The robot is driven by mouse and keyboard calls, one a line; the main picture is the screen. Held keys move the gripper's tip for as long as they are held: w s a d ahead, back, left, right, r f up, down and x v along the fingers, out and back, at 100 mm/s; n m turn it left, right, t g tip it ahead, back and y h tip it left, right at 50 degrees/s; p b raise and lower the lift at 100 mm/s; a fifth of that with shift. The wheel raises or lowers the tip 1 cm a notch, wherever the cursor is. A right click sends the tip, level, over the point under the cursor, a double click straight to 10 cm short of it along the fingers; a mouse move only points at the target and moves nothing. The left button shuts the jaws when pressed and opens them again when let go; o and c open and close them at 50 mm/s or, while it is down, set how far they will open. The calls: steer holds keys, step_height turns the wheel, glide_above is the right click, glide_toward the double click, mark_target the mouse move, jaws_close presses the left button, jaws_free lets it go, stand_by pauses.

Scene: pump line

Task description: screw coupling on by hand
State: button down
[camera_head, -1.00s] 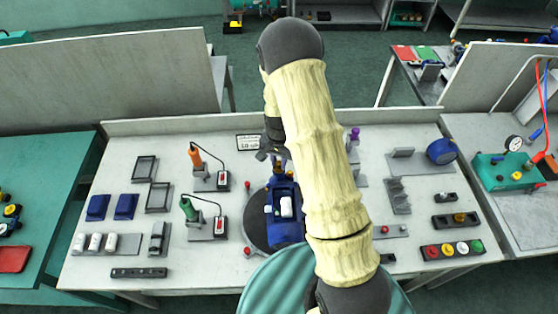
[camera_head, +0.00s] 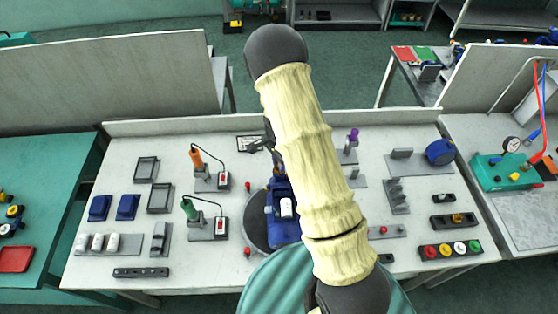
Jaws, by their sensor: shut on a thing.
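A blue pump (camera_head: 283,222) with a white patch on it stands on a dark round plate (camera_head: 256,237) at the middle of the bench. My arm crosses in front of its right side. My gripper (camera_head: 271,150) is at the pump's far end, and only a dark sliver of it shows beside my arm. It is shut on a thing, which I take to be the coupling. The coupling itself is hidden, so its seating on the pump cannot be seen.
An orange-handled tool (camera_head: 196,158) and a green-handled tool (camera_head: 188,208) stand in corded holders left of the pump. Right are a grey rack (camera_head: 397,197), a blue round part (camera_head: 440,152) and a button box (camera_head: 450,249).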

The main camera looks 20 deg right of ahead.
steer(key=shift+m, duration=0.3)
steer(key=shift+r+m+p, duration=0.1)
steer(key=shift+m+p, duration=0.45)
steer(key=shift+m, duration=1.15)
